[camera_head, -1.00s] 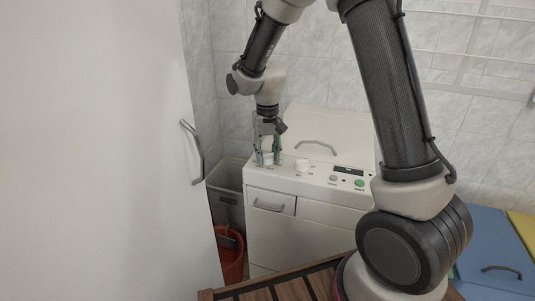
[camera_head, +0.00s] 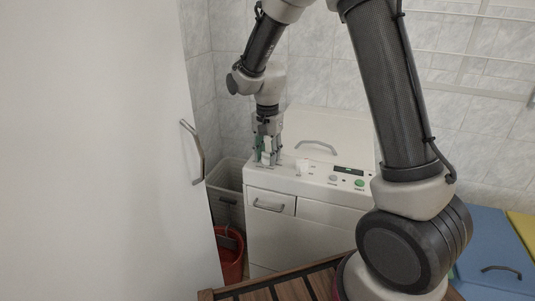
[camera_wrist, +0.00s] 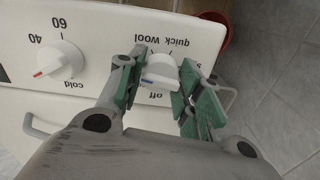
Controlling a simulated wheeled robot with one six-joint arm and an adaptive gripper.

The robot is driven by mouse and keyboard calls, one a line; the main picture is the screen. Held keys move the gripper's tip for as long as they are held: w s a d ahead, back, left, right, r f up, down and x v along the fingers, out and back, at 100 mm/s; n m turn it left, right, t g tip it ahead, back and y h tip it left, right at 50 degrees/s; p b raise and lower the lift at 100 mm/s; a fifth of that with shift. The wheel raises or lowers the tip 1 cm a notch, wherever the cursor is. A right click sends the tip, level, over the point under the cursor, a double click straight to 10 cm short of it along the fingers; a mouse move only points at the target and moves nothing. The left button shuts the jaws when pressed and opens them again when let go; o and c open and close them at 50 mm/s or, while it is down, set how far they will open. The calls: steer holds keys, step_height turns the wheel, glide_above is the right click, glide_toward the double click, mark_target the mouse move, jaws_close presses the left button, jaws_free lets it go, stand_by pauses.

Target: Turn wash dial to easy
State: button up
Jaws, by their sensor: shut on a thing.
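The wash dial (camera_wrist: 161,70) is a white knob on the white control panel of the washing machine (camera_head: 313,215). In the wrist view it sits between the green-padded fingers of my gripper (camera_wrist: 158,88), which is shut on it. The labels "quick", "wool" and "off" show around it, upside down in the picture; another label is partly hidden by the right finger. A bluish mark shows on its lower edge, near "off". I cannot read the word "easy". In the head view my gripper (camera_head: 268,153) points down at the panel's left end.
A second white dial (camera_wrist: 60,60) with a red mark, labelled "cold", "40" and "60", stands left of my gripper in the wrist view. A green button (camera_head: 359,183) is further right on the panel. A red bucket (camera_head: 230,253) and a grey basket (camera_head: 227,192) stand left of the machine.

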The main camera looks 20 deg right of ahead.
stand_by(0.3)
steer(key=o, duration=1)
steer(key=shift+o, duration=0.2)
step_height(320, 180, up, 12)
